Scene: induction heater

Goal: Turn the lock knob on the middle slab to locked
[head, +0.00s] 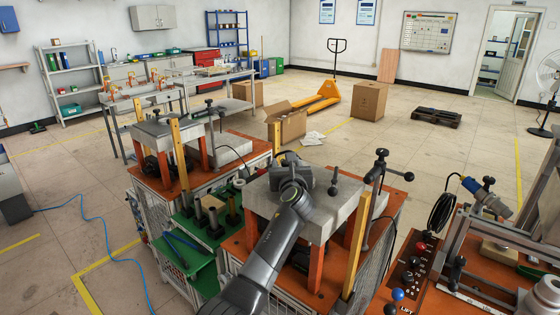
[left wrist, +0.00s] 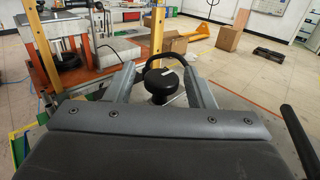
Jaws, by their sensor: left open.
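The middle slab (head: 322,212) is a thick grey block on orange posts, in the lower middle of the head view. My left gripper (head: 291,160) is over its far left part. In the left wrist view the round black lock knob (left wrist: 163,88) with a white mark on top sits between the two fingers of my left gripper (left wrist: 163,84). The fingers are open, one on each side, and I cannot tell whether they touch it. In the head view the gripper hides the knob. My right gripper is not in view.
A small black upright handle (head: 335,173) stands on the slab to the right of my gripper. A taller black clamp handle (head: 381,160) rises at the slab's right edge. Another slab (head: 165,131) stands at the left, with a green tray (head: 185,262) between.

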